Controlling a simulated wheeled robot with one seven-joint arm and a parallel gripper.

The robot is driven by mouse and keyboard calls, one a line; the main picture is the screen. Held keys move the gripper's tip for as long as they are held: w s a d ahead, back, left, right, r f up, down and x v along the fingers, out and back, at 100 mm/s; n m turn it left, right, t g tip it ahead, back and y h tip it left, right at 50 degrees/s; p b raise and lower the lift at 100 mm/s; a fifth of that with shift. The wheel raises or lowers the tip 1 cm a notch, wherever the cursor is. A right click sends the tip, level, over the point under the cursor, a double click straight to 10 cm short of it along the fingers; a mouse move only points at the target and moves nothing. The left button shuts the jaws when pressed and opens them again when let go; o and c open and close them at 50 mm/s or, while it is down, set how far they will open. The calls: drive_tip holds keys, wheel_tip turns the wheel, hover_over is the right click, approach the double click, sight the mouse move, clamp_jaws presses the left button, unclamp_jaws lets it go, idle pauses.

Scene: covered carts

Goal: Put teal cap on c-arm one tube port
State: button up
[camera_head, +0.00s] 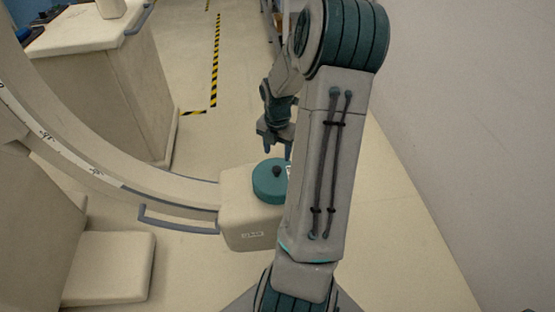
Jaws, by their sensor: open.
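The teal cap (268,182) is a round teal disc with a dark knob in its middle. It sits on top of the cream block (247,232) at the end of the c-arm's curved arc (165,190). My gripper (279,150) is open, just behind and above the cap, with its fingers pointing down. It looks empty and apart from the knob, though the depth between them is hard to judge. My own arm hides the right part of the cap and block. I cannot see a bare tube port.
A grey-blue handle (180,222) sticks out left of the block. The c-arm's body (35,230) fills the left side. A cream cart (95,70) stands at the upper left. A plain wall (465,110) is on the right. Floor is open behind the block.

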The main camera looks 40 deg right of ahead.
drive_tip(key=s+a+r+m+h, duration=0.1)
drive_tip(key=s+a+r+m, duration=0.1)
drive_tip(key=a+r+m, duration=0.5)
drive_tip(key=s+a+r+m, duration=0.2)
drive_tip(key=a+r+m, duration=0.25)
drive_tip(key=a, duration=0.35)
drive_tip(key=s+a+r+m+t+y, duration=0.1)
drive_tip(key=s+a+r+m, duration=0.3)
drive_tip(key=s+a+m, duration=0.5)
drive_tip(key=shift+a+r+m+t, duration=0.2)
drive_tip(key=shift+a+m+t, duration=0.5)
drive_tip(key=shift+a+m, duration=0.4)
drive_tip(key=shift+s+a, duration=0.1)
drive_tip(key=shift+a, duration=0.05)
drive_tip(key=p+v, duration=0.2)
drive_tip(key=w+p+v, duration=0.1)
drive_tip(key=p+v, duration=0.1)
drive_tip(key=shift+s+r+p, duration=0.1)
drive_tip(key=shift+r+p, duration=0.2)
drive_tip(key=shift+r, duration=0.1)
